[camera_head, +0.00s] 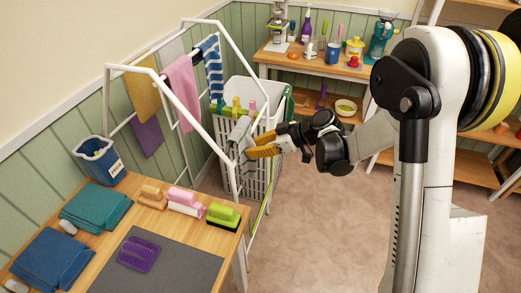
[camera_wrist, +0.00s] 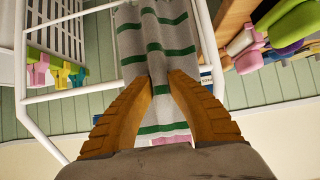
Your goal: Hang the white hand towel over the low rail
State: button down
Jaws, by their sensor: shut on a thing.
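My gripper (camera_head: 250,152) has orange fingers and is at the right end of the white drying rack (camera_head: 150,70). In the wrist view, my gripper (camera_wrist: 164,80) is shut on the white hand towel (camera_wrist: 158,45), greyish with green stripes. The towel hangs loose along the fingers, between the rack's white bars (camera_wrist: 208,60). In the head view, the towel (camera_head: 238,132) shows only in part beside the fingertips. I cannot tell which bar is the low rail, or whether the towel touches a bar.
A pink towel (camera_head: 182,90), a mustard cloth (camera_head: 143,100), a purple cloth (camera_head: 147,137) and a blue-striped cloth (camera_head: 212,68) hang on the rack. A white basket (camera_head: 262,180) stands behind my gripper. A wooden table (camera_head: 80,235) with brushes is at front left. Floor is clear at centre.

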aim_at(257, 165)
jog(key=shift+d+f+b, duration=0.1)
jog(key=shift+f+b, duration=0.45)
jog(key=shift+f, duration=3.7)
jog(key=c, duration=1.3)
grip_release()
jog(key=shift+c, duration=0.2)
jog(key=p+v, duration=0.2)
jog(key=v, duration=0.6)
